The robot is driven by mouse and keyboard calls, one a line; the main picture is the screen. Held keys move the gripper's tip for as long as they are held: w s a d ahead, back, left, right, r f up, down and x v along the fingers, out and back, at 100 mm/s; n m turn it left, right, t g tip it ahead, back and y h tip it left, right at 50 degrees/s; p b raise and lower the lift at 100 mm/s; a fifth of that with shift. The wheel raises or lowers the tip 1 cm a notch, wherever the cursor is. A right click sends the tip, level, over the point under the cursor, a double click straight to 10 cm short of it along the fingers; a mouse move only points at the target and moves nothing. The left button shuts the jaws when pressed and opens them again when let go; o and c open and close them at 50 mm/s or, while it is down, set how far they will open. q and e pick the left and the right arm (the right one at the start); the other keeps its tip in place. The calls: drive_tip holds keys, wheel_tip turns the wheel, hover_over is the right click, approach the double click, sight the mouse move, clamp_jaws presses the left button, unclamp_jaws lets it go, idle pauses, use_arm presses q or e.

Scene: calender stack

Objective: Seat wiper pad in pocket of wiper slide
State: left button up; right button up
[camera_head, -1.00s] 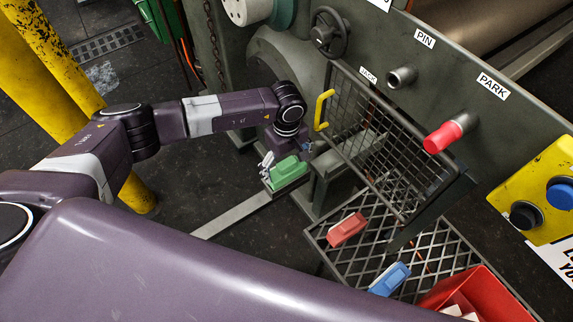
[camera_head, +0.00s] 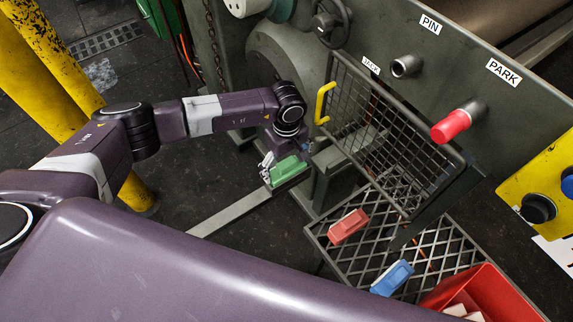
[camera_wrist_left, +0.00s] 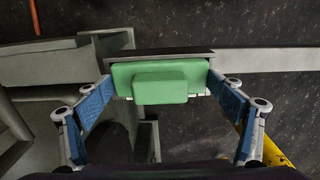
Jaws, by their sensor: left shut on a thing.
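A green pad (camera_head: 290,171) with a raised block on its face is in my left gripper (camera_head: 268,170). In the left wrist view the green pad (camera_wrist_left: 160,78) lies between the two blue-padded fingers of the left gripper (camera_wrist_left: 162,88), which is shut on it. A dark-topped grey edge (camera_wrist_left: 165,53) runs right along the pad's far side. Whether the pad touches it or sits in a pocket, I cannot tell. A long grey bar (camera_head: 228,212) runs from near the pad toward the lower left. My right gripper is not in view.
A mesh guard (camera_head: 385,135) with a yellow handle (camera_head: 325,103) stands right of the gripper. A red pad (camera_head: 348,227) and a blue pad (camera_head: 392,278) lie on a grated shelf (camera_head: 440,250). A red bin (camera_head: 480,290) is at lower right. A red-capped peg (camera_head: 451,125) sticks out of the panel.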

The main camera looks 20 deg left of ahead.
use_arm(q)
drive_tip(key=shift+f, duration=0.25)
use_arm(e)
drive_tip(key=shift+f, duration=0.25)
use_arm(q)
drive_tip(key=o, duration=1.2)
drive_tip(key=shift+o, duration=0.8)
drive_tip(key=shift+r, duration=4.1)
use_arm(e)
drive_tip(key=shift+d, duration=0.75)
use_arm(q)
wheel_tip(320, 180, down, 8)
drive_tip(key=shift+f, duration=0.1)
drive_tip(key=shift+r+p, duration=0.3)
drive_tip(key=shift+r, duration=0.35)
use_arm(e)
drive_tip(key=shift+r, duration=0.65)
